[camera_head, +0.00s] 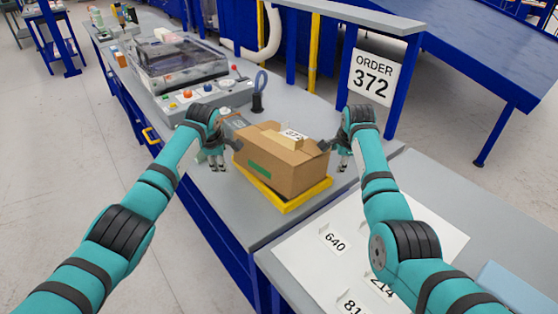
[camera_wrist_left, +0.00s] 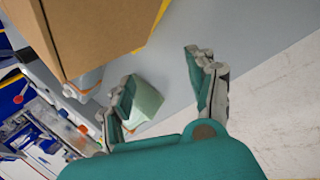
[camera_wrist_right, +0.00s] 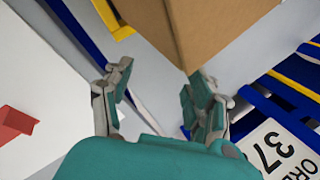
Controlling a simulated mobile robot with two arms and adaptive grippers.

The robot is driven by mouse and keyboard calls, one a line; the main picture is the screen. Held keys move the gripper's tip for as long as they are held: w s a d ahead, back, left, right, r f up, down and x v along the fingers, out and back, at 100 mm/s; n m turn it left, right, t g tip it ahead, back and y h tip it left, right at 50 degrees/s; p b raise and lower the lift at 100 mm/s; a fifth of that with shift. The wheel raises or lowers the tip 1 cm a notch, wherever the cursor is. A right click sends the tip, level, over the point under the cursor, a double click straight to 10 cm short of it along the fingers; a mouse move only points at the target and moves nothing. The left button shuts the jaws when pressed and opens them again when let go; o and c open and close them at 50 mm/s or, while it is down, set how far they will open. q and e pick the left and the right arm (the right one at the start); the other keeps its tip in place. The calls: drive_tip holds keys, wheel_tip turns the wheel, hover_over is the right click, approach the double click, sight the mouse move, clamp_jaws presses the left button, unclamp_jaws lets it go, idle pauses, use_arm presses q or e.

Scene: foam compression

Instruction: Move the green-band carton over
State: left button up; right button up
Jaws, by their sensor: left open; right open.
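The green-band carton (camera_head: 285,165) is an open-topped brown box with a green band on its front side. It sits on a yellow-edged tray (camera_head: 291,205) on the grey bench, with a small box marked 372 (camera_head: 291,138) in its top. My left gripper (camera_head: 216,165) is open beside the carton's left side; the carton shows close by in the left wrist view (camera_wrist_left: 100,35). My right gripper (camera_head: 343,163) is open beside its right side; the carton also shows in the right wrist view (camera_wrist_right: 205,25). Both grippers appear apart from the carton.
A white sheet with number labels (camera_head: 335,240) lies on the nearer table at the right. A control panel with buttons (camera_head: 205,95) and a black machine (camera_head: 175,62) stand behind at the left. An ORDER 372 sign (camera_head: 373,77) hangs at the back right.

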use_arm(q)
drive_tip(key=x, duration=0.2)
drive_tip(key=shift+w+f, duration=0.2)
drive_tip(key=shift+f, duration=0.15)
use_arm(e)
drive_tip(key=x, duration=0.3)
use_arm(q)
drive_tip(key=shift+d, duration=0.75)
use_arm(e)
drive_tip(key=shift+s+a+r, duration=0.1)
drive_tip(key=shift+a, duration=0.65)
